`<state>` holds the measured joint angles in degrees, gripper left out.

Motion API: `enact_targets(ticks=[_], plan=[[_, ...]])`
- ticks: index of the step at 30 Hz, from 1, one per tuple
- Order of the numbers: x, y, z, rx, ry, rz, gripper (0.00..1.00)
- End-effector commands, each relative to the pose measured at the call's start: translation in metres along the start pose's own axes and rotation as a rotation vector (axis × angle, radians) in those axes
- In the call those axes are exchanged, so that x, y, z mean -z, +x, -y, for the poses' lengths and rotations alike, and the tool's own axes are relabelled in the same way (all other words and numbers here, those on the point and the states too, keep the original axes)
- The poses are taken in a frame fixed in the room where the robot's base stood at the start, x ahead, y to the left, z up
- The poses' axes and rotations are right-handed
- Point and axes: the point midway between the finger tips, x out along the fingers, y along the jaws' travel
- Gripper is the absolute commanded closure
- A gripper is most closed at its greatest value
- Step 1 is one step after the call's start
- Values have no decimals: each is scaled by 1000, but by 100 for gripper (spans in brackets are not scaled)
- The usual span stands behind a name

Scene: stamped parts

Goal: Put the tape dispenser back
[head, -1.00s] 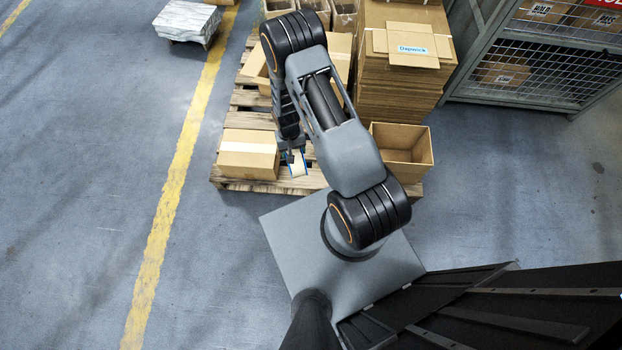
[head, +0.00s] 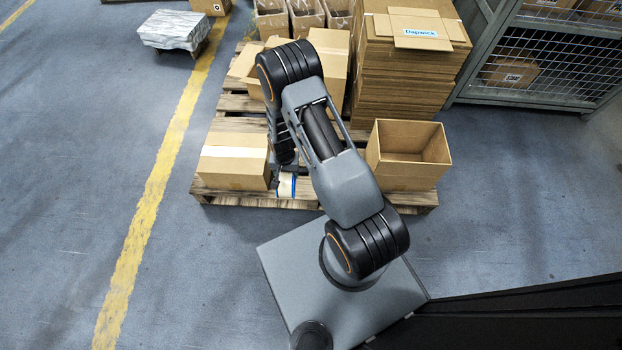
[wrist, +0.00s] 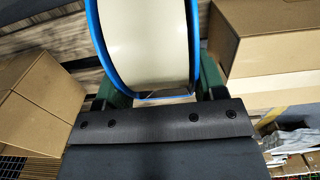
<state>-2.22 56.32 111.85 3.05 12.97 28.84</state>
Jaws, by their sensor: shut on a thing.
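The tape dispenser (head: 286,185) shows in the head view as a small cream and blue shape at my gripper (head: 283,172), above the front of the pallet. In the wrist view the tape dispenser (wrist: 145,40) is large, a cream roll face between two blue rims. My gripper (wrist: 152,92) is shut on it, with a green finger at each side. Its far end is cut off by the top of the wrist view. My arm hides part of the gripper in the head view.
The wooden pallet (head: 230,198) carries a closed box (head: 234,160) left of the gripper and an open empty box (head: 410,170) at right. Stacked flat cartons (head: 405,85) stand behind. A mesh cage (head: 545,70) is at far right.

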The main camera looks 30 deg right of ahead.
Motion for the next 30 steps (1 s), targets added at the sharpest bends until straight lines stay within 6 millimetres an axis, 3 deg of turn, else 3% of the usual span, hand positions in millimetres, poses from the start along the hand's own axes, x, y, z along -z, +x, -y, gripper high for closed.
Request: enact_targets(ticks=[6, 12, 23, 30], plan=[[31, 29, -49, 0, 6, 0, 60], [44, 60, -69, 0, 1, 0, 60], [53, 75, -81, 0, -2, 0, 60], [56, 106, -86, 0, -3, 1, 60]])
